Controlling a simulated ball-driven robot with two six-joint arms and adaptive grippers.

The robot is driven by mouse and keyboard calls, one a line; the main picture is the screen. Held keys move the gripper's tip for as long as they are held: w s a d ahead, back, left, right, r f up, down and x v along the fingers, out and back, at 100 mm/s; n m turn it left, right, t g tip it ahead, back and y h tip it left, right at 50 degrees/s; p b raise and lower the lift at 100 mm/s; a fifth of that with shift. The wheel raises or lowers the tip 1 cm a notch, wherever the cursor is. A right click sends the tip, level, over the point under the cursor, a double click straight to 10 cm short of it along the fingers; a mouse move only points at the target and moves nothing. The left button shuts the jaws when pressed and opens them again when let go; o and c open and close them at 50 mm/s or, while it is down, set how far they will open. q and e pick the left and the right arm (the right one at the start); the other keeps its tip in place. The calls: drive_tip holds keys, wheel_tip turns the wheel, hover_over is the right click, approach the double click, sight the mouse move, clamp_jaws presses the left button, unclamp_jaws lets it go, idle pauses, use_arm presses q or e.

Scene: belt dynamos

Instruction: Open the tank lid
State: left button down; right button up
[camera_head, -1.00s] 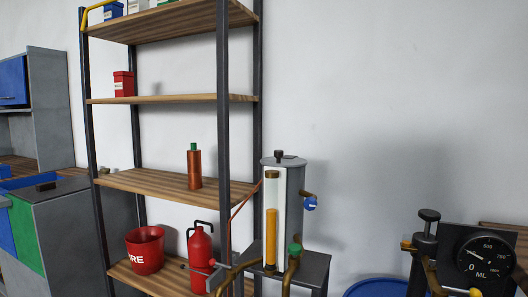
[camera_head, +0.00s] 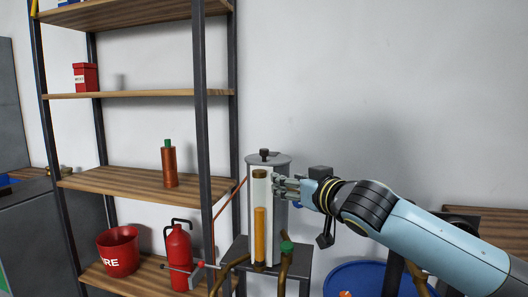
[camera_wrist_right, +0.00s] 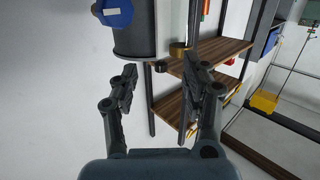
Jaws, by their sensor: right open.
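The tank (camera_head: 282,215) is a grey upright cylinder with a pale front panel and an orange-yellow gauge column. Its lid (camera_head: 282,160) is a flat grey disc with a small dark knob (camera_head: 264,153) on top, and it looks closed. My right gripper (camera_head: 280,186) is open and empty, beside the upper right of the tank and below lid height. Whether it touches the tank is unclear. In the right wrist view the tank (camera_wrist_right: 134,38) lies beyond my spread fingers (camera_wrist_right: 160,80), with its blue valve handle (camera_wrist_right: 114,12) at the upper left. My left gripper is not in view.
A shelf rack (camera_head: 203,130) stands left of the tank, holding a red bucket (camera_head: 118,252), a red extinguisher (camera_head: 179,250) and a brown bottle (camera_head: 169,165). A green-capped pipe (camera_head: 286,250) rises before the tank. A blue drum (camera_head: 352,276) stands at lower right.

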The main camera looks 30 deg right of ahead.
sight(266, 154)
drive_tip(key=shift+t+y, duration=0.4)
drive_tip(key=shift+t, duration=0.4)
drive_tip(key=w+r, duration=0.1)
drive_tip(key=w, duration=0.3)
drive_tip(key=w+d+r, duration=0.1)
drive_tip(key=w, duration=0.3)
drive_tip(key=w+r+p, duration=0.1)
drive_tip(key=w+r, duration=0.1)
drive_tip(key=w, duration=0.2)
drive_tip(key=shift+w+d, duration=0.25)
drive_tip(key=shift+w, duration=0.1)
drive_tip(key=shift+c, duration=0.4)
clamp_jaws()
drive_tip(key=shift+f, duration=0.1)
